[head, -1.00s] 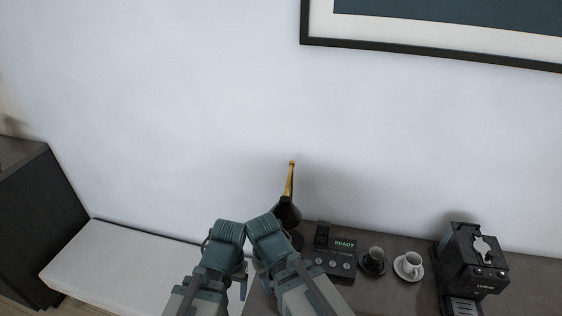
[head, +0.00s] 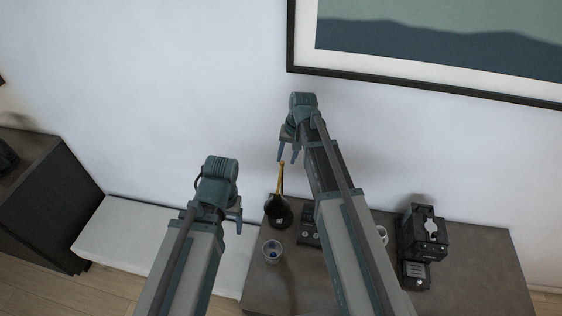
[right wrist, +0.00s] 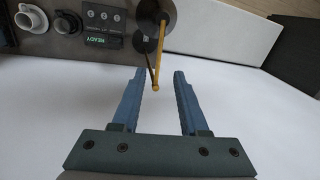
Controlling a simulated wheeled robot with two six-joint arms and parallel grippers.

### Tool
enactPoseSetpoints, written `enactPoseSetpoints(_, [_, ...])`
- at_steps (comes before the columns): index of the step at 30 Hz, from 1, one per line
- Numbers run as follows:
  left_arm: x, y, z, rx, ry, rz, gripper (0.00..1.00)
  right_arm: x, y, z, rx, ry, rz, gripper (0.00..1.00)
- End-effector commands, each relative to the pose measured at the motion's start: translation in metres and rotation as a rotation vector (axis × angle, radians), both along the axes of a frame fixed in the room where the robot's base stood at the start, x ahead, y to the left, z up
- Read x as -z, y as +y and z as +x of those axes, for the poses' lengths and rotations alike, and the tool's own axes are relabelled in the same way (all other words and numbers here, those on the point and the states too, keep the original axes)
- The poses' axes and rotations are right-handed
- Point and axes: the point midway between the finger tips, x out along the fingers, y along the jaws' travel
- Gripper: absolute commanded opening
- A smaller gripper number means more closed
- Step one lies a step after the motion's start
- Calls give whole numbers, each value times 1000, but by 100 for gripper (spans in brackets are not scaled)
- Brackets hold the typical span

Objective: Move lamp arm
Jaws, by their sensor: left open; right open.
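The lamp stands near the wall end of the dark counter, with a dark rounded head (head: 279,212) and a thin gold arm (head: 281,180) pointing up. My right gripper (head: 288,155) is raised just above the gold arm's tip, fingers pointing down and open. In the right wrist view, the gold arm (right wrist: 158,55) runs between the two open blue fingers (right wrist: 160,73), its tip appearing between them. Whether it touches either finger cannot be told. My left gripper (head: 236,220) is open and empty, left of the lamp. The lamp's base is partly hidden.
A coffee machine (head: 423,238) is further right. A framed picture (head: 430,86) hangs above.

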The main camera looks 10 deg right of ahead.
Motion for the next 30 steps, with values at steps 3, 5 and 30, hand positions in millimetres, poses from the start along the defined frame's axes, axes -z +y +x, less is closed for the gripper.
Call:
enactPoseSetpoints(3, [-15, 0, 0, -2, 0, 0, 74, -16, -8, 9, 25, -3, 11, 44])
enactPoseSetpoints(5, [-16, 0, 0, -2, 0, 0, 74, -17, -9, 11, 31, -3, 14, 44])
enactPoseSetpoints(30, [48, 1, 1, 32, 1, 1, 74, 47, 1, 14, 32, -3, 15, 44])
